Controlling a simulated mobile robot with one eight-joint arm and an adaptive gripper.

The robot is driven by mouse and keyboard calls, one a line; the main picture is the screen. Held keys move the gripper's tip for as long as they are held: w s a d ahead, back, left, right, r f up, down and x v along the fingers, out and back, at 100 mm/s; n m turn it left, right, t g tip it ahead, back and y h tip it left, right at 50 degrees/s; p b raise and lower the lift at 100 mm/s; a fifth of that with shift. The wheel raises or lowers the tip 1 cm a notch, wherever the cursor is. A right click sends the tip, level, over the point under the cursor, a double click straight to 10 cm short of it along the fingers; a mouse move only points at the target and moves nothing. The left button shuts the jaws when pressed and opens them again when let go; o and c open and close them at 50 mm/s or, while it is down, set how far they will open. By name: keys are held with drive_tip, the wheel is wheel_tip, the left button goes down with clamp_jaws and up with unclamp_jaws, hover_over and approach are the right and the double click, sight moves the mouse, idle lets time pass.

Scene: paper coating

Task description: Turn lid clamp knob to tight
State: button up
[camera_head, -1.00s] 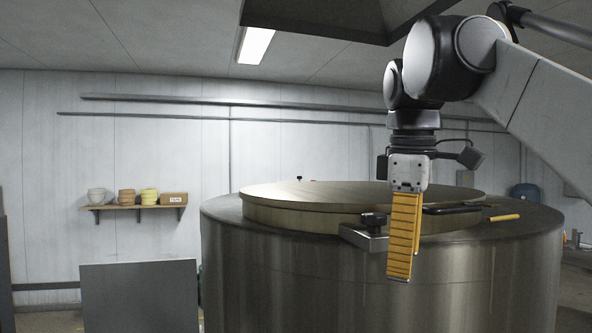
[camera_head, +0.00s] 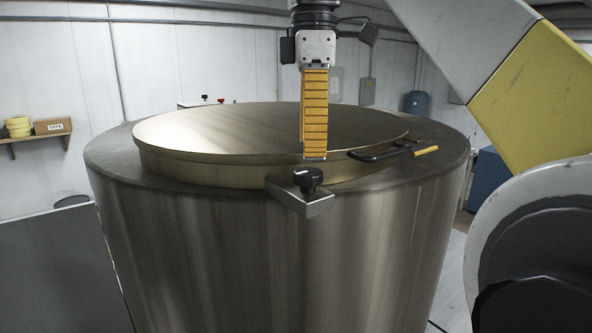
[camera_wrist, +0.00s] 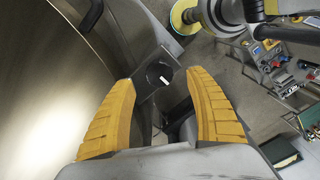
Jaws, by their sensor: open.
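The lid clamp knob (camera_head: 308,180) is black and lobed. It sits on a grey metal clamp block (camera_head: 318,208) at the near rim of the steel vat, beside the round lid (camera_head: 240,128). My gripper (camera_head: 314,157) points down, its yellow ribbed fingers overlapping in the head view, with the tips just above the knob in the picture. In the wrist view the fingers of my gripper (camera_wrist: 160,82) are spread apart and empty. The dark knob (camera_wrist: 158,70), with a small white mark, shows between and beyond the tips. Contact is not visible.
The steel vat (camera_head: 250,260) fills the middle. A black handle (camera_head: 375,155) and a yellow-gripped lever (camera_head: 427,150) lie right of the gripper at the lid's edge. A shelf (camera_head: 35,132) with a tape box (camera_head: 52,126) is on the left wall.

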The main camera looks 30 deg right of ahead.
sight(310, 171)
drive_tip(key=f, duration=0.1)
drive_tip(key=w+f, duration=0.1)
drive_tip(key=f, duration=0.1)
drive_tip(key=shift+f, duration=0.1)
drive_tip(key=shift+s+f+p, duration=0.35)
drive_tip(key=shift+s+f, duration=0.3)
drive_tip(key=shift+s, duration=0.05)
drive_tip(key=shift+f, duration=0.2)
drive_tip(key=shift+w+f, duration=0.2)
drive_tip(key=shift+w, duration=0.3)
drive_tip(key=shift+s, duration=0.2)
drive_tip(key=c, duration=1.2)
